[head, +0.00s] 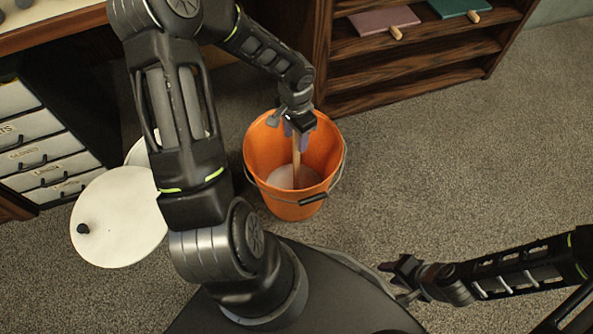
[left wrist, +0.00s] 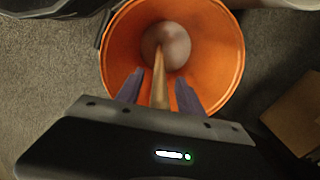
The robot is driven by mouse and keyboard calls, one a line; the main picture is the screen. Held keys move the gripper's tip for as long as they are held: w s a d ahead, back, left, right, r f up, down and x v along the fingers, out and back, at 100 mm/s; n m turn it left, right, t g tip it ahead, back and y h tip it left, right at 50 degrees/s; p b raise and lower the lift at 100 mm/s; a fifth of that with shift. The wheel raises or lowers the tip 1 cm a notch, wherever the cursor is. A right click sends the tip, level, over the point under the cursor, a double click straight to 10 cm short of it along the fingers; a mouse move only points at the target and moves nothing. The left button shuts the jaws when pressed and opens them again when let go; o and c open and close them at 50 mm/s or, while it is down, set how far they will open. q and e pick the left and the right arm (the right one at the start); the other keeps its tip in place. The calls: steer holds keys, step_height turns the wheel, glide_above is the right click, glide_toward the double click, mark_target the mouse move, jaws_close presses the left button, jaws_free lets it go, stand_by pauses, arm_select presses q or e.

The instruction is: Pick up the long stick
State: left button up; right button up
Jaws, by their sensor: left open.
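The long stick (head: 296,160) is a wooden rod standing in an orange bucket (head: 262,150) on the carpet, its lower end in the pale contents at the bottom. In the left wrist view the stick (left wrist: 160,88) runs from the bucket's middle up between the two purple fingers. My left gripper (head: 298,128) is over the bucket's rim, pointing down, with its fingers open on either side of the stick's upper part. The left wrist view shows gaps between the fingers and the stick. My right gripper (head: 400,278) is at the lower right, away from the bucket; its jaw state is unclear.
A wooden shelf (head: 430,60) with purple and green boards stands behind the bucket. Drawers (head: 45,155) and a white round lid (head: 120,218) are on the left. The bucket's wire handle (head: 314,198) hangs at its front. Carpet is clear to the right.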

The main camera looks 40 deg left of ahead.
stand_by(0.6)
arm_select(q)
jaws_close()
stand_by(0.6)
